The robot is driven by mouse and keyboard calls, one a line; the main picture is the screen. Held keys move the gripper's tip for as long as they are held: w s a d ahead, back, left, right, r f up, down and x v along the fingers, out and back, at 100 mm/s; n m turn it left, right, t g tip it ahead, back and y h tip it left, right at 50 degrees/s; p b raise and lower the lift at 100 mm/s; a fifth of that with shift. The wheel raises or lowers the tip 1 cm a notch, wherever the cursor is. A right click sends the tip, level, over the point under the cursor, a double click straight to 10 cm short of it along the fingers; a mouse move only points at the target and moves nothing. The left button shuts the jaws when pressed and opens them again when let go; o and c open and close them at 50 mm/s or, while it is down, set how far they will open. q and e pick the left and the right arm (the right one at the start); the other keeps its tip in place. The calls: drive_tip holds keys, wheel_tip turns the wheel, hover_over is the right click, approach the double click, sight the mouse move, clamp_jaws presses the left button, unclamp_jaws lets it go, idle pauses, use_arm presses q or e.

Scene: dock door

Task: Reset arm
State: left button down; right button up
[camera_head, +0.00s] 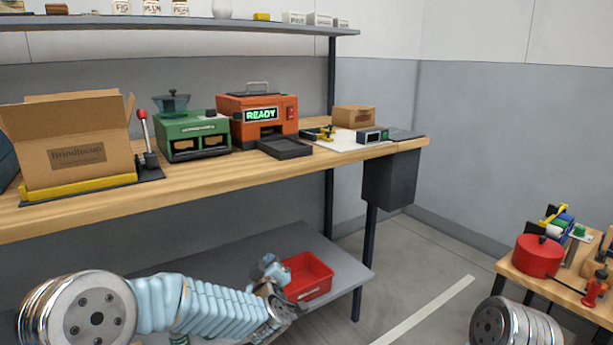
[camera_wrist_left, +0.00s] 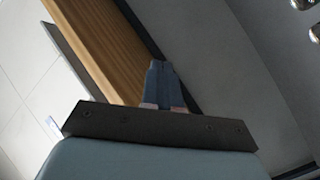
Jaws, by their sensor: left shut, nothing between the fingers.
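My left arm comes in from the lower left of the head view, below the workbench. Its gripper (camera_head: 275,268) is in front of the lower shelf, close to the left of a red bin (camera_head: 308,277); I cannot tell whether they touch. In the left wrist view the two fingers (camera_wrist_left: 164,82) are together with nothing between them. The wooden bench edge (camera_wrist_left: 110,45) runs diagonally behind them. Only a metal joint of my right arm shows at the lower right of the head view; its gripper is out of view.
The wooden workbench (camera_head: 220,175) holds an open carton (camera_head: 75,150), a green machine (camera_head: 192,138), an orange machine reading READY (camera_head: 262,115) and a small scale. A small wooden table (camera_head: 510,273) with a red round container (camera_head: 539,256) stands at right. Floor between is clear.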

use_arm(q)
drive_tip(key=s+f+m+g+h, duration=0.1)
drive_tip(key=s+f+m+g, duration=0.15)
drive_tip(key=s+f, duration=0.45)
drive_tip(key=s+f+m+g+h, duration=0.1)
drive_tip(key=s+f+g+h, duration=0.15)
drive_tip(key=f, duration=0.85)
drive_tip(key=s+f+m+g, duration=0.2)
drive_tip(key=s+f+g, duration=0.15)
drive_tip(key=f, duration=0.65)
drive_tip(key=s+a+f+m+g+h, duration=0.1)
drive_tip(key=s+f+g, duration=0.2)
drive_tip(key=s, duration=0.9)
drive_tip(key=s+f+m+g+h, duration=0.1)
drive_tip(key=s+f+g, duration=0.3)
drive_tip(key=s+f, duration=0.3)
drive_tip(key=s, duration=0.5)
drive_tip(key=shift+a, duration=0.35)
drive_tip(key=shift+w+f+m+g, duration=0.1)
drive_tip(key=shift+w+m+g, duration=0.05)
drive_tip(key=shift+m+g, duration=0.1)
